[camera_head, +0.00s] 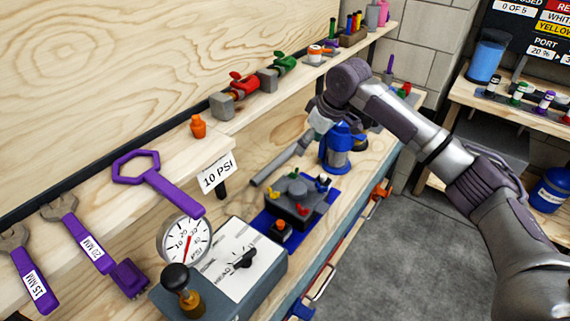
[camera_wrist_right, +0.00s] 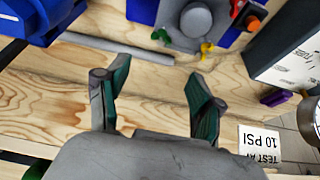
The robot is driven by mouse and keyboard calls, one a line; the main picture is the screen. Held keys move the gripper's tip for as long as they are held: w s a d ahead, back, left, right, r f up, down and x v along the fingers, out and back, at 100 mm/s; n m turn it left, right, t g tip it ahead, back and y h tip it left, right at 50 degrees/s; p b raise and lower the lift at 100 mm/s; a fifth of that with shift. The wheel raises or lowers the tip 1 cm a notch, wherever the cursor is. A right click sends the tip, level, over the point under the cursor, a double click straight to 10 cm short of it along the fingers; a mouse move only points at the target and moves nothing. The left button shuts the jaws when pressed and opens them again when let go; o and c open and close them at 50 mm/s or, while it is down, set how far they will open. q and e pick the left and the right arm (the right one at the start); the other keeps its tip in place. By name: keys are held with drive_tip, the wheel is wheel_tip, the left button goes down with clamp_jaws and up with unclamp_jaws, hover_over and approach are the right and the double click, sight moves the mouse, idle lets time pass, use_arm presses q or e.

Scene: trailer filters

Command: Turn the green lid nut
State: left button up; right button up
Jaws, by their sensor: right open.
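The green lid nut (camera_wrist_right: 162,36) is a small green knob at the lower left edge of a round grey lid (camera_wrist_right: 195,20) in the wrist view. In the head view the lid tops a dark grey housing (camera_head: 290,206) on a blue mat. My right gripper (camera_wrist_right: 155,92) is open, with nothing between its fingers, and stays apart from the green nut. In the head view it is partly hidden behind my arm. My left gripper is not in view.
A grey rod (camera_wrist_right: 115,47) lies on the bench beside the housing, near a blue device (camera_head: 336,146). A gauge (camera_head: 185,240) and a control box (camera_head: 235,262) stand in front. The shelf (camera_head: 160,173) above carries wrenches and valves; a 10 PSI sign (camera_head: 217,173) hangs from its edge.

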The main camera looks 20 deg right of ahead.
approach(294, 170)
drive_tip(key=shift+p+x, duration=0.4)
drive_tip(key=shift+x, duration=0.7)
drive_tip(key=x, duration=0.7)
drive_tip(key=shift+s, duration=0.1)
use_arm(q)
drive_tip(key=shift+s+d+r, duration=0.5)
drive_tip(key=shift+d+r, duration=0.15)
use_arm(e)
drive_tip(key=shift+a, duration=0.1)
drive_tip(key=c, duration=1.2)
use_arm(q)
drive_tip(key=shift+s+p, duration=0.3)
use_arm(e)
drive_tip(key=shift+o, duration=0.3)
drive_tip(key=shift+r, duration=0.1)
